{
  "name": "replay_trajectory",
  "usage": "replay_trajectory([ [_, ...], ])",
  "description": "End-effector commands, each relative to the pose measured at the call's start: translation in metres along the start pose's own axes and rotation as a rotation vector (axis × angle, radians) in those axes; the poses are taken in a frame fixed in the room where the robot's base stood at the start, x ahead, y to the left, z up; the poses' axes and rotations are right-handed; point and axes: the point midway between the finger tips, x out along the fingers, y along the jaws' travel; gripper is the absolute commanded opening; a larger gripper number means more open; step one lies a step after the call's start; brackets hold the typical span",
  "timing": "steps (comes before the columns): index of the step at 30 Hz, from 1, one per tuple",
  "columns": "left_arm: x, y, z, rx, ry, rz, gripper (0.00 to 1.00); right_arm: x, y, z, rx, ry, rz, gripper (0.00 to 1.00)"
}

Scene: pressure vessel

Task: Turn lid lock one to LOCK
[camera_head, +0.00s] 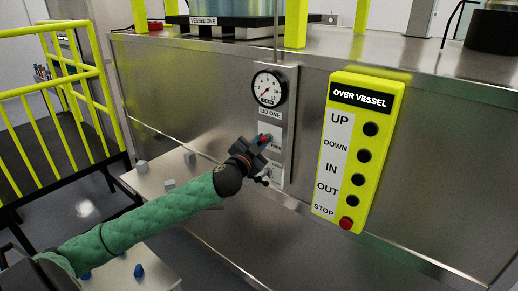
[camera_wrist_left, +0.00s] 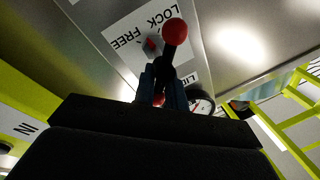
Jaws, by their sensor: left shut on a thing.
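The lid lock one panel is a pale plate (camera_wrist_left: 118,42) with the words LOCK and FREE, seen turned over in the left wrist view. In the head view it sits under the LID ONE gauge (camera_head: 268,88). A black lever with a red ball end (camera_wrist_left: 174,31) stands out in front of the plate. My left gripper (camera_head: 262,142) is at this panel, its blue fingers (camera_wrist_left: 162,88) shut on the lever below the ball. A small red and grey part (camera_wrist_left: 151,45) shows on the plate beside the lever. Which word the lever points to cannot be told. My right gripper is not in view.
A yellow OVER VESSEL button box (camera_head: 362,150) hangs to the right of the panel. A pale bench (camera_head: 150,190) with small grey and blue blocks lies below left. Yellow railings (camera_head: 60,90) stand at the left. The steel wall (camera_head: 440,170) right of the box is bare.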

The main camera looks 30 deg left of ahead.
Motion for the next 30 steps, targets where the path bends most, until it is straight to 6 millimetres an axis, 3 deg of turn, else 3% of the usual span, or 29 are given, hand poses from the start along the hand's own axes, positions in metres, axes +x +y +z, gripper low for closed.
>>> replay_trajectory([
  [12,-0.002,0.006,0.000,0.391,0.083,-0.005,0.00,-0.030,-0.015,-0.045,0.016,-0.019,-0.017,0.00],
  [30,-0.003,0.014,0.004,0.814,0.166,-0.003,0.00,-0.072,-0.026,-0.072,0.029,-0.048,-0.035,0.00],
])
